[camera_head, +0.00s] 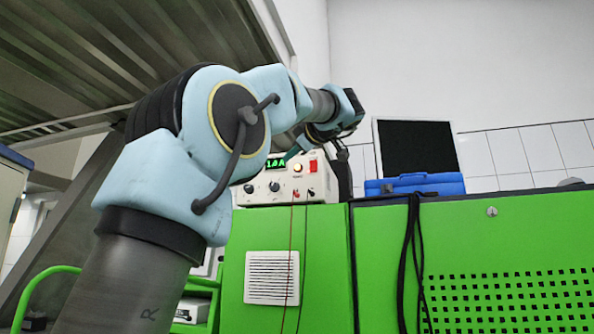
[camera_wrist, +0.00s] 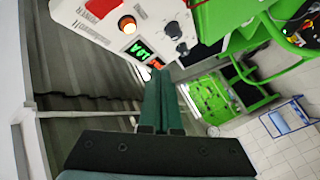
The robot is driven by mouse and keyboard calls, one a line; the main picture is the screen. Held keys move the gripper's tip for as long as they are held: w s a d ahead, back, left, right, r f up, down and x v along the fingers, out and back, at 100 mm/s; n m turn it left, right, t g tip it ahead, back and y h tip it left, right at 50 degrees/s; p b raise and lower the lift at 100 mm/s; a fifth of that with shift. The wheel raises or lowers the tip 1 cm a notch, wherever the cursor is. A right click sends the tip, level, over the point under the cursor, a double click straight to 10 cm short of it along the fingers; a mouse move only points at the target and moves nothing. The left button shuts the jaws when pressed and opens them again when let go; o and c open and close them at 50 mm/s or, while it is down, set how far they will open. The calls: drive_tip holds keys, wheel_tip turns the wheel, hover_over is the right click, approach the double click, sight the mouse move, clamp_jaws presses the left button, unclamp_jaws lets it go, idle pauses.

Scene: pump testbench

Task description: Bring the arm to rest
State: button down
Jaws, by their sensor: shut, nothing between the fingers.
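My light-blue and dark-grey arm (camera_head: 235,135) rises from the lower left in the head view and bends over to the right. Its far end is above and in front of the power supply (camera_head: 285,183), a pale box with a lit green display, knobs and a red switch. In the wrist view my gripper (camera_wrist: 164,72) shows as two dark-green fingers pressed together, with nothing between them. The power supply also shows beyond the fingertips in the wrist view (camera_wrist: 152,22), tilted.
A green cabinet (camera_head: 455,235) carries the power supply, a blue case (camera_head: 415,184) and a dark monitor (camera_head: 416,147). Black cables (camera_head: 412,250) hang down its front. A metal staircase (camera_head: 75,60) is overhead at left. A blue-framed stool (camera_wrist: 288,118) stands on the tiled floor.

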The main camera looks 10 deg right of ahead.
drive_tip(key=w+a+f+m+g+h, duration=0.1)
drive_tip(key=w+a+f+m+g, duration=0.15)
drive_tip(key=f, duration=0.85)
drive_tip(key=w+a+f+m+g+h, duration=0.15)
drive_tip(key=f+m, duration=0.25)
drive_tip(key=f, duration=0.8)
drive_tip(key=w+a+f+m+g, duration=0.1)
drive_tip(key=a+f+m+g, duration=0.25)
drive_tip(key=f, duration=0.75)
drive_tip(key=s+a+f+m+g+h, duration=0.15)
drive_tip(key=s+a+f, duration=0.3)
drive_tip(key=f, duration=0.65)
drive_tip(key=s+a+f+m+g, duration=0.2)
drive_tip(key=s+a+f+g, duration=0.15)
drive_tip(key=s+f, duration=0.45)
drive_tip(key=s+a+f+g+h, duration=0.1)
drive_tip(key=s+a+f, duration=0.4)
drive_tip(key=s+f, duration=0.6)
wheel_tip(320, 180, down, 2)
drive_tip(key=shift+s+f+m+g, duration=0.1)
drive_tip(key=shift+s+m+g, duration=0.15)
drive_tip(key=shift+m+g, duration=0.3)
